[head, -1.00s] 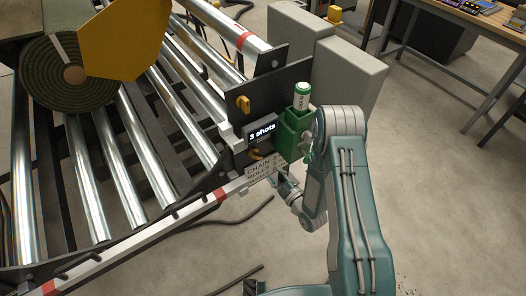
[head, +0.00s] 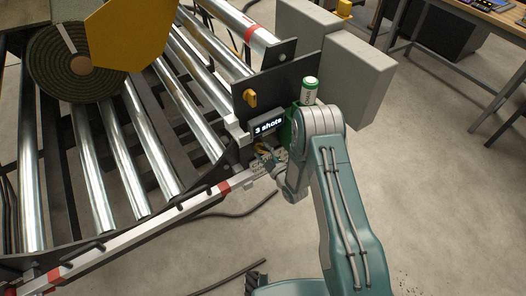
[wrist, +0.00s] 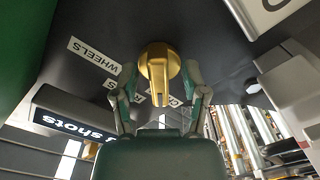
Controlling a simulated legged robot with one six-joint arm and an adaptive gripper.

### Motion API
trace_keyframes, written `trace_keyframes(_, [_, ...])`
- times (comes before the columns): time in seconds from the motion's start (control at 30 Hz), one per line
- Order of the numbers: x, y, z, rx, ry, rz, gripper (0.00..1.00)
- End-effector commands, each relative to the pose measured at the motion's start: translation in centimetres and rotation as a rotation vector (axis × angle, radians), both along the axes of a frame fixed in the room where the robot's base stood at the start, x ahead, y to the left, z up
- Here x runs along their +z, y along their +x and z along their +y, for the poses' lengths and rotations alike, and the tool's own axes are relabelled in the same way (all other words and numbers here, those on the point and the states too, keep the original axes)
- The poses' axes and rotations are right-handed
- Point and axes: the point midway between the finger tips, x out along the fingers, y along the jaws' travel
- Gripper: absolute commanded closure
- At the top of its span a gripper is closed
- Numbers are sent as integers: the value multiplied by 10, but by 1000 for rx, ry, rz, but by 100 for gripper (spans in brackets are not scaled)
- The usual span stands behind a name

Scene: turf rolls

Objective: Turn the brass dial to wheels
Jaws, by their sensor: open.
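The brass dial (wrist: 158,58) sits on a dark panel in the upper middle of the wrist view. Its pointer (wrist: 160,92) points down in that picture. A white WHEELS label (wrist: 95,60) lies to the dial's left, and further labels are partly covered by my fingers. My gripper (wrist: 162,98) is open, with one finger on either side of the pointer. I cannot tell whether the fingers touch it. In the head view, the dial (head: 261,146) shows small below the display, with my gripper (head: 270,160) close to it and partly hidden by my arm.
A display reading "3 shots" (head: 268,127) sits beside the dial. An orange knob (head: 250,99) is above it on the panel. The roller conveyor (head: 150,130) carries a turf roll (head: 75,65). Floor at right is clear.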

Motion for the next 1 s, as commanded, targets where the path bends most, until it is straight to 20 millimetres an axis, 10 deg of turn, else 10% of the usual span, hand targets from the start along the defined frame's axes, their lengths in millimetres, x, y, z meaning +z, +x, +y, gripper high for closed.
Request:
trace_keyframes(0.2, [0,0,0,0,0,0,43])
trace_keyframes(0.33, [0,0,0,0,0,0,100])
trace_keyframes(1.0, [-2,-1,1,1,124,89,100])
